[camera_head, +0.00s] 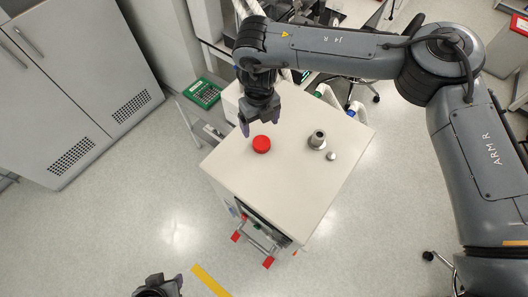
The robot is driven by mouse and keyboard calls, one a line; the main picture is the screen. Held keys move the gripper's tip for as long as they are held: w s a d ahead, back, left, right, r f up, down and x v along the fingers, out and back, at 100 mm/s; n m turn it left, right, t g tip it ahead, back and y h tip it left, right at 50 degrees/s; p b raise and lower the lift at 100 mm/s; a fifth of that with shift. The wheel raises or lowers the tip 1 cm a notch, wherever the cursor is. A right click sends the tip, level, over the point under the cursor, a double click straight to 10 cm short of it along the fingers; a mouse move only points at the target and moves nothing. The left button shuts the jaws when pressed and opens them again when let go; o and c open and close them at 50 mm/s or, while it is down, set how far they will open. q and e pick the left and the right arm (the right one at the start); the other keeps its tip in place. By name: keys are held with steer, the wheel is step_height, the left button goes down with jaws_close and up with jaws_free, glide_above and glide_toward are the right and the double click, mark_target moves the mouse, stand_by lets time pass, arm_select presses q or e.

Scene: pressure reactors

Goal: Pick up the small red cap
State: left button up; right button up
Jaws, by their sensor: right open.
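The small red cap (261,145) lies on the white top of a cabinet (285,190), toward its left back part. My right gripper (261,122) hangs above the cabinet top, just behind the cap in the picture. Its two fingers are spread and nothing shows between them. The cap looks apart from the fingers, but the height of the gap is hard to judge.
A grey metal fitting (317,139) and a small silver piece (332,156) stand on the cabinet top to the right of the cap. The front of the top is clear. A green crate (203,93) sits behind on the left. Grey cabinets (80,90) stand at far left.

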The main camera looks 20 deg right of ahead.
mark_target(261, 142)
step_height(261, 142, down, 5)
steer(key=shift+w+r+p, duration=0.1)
steer(key=shift+r+p, duration=0.1)
steer(key=shift+p, duration=0.4)
steer(key=shift+d+f+p, duration=0.15)
steer(key=shift+f+p, duration=0.4)
steer(key=shift+f, duration=0.15)
step_height(261, 142, down, 3)
steer(key=shift+f+p, duration=0.1)
steer(key=shift+p, duration=0.55)
steer(key=shift+f, duration=0.45)
steer(key=c, duration=1.1)
steer(key=shift+o, duration=0.2)
steer(key=shift+r, duration=0.1)
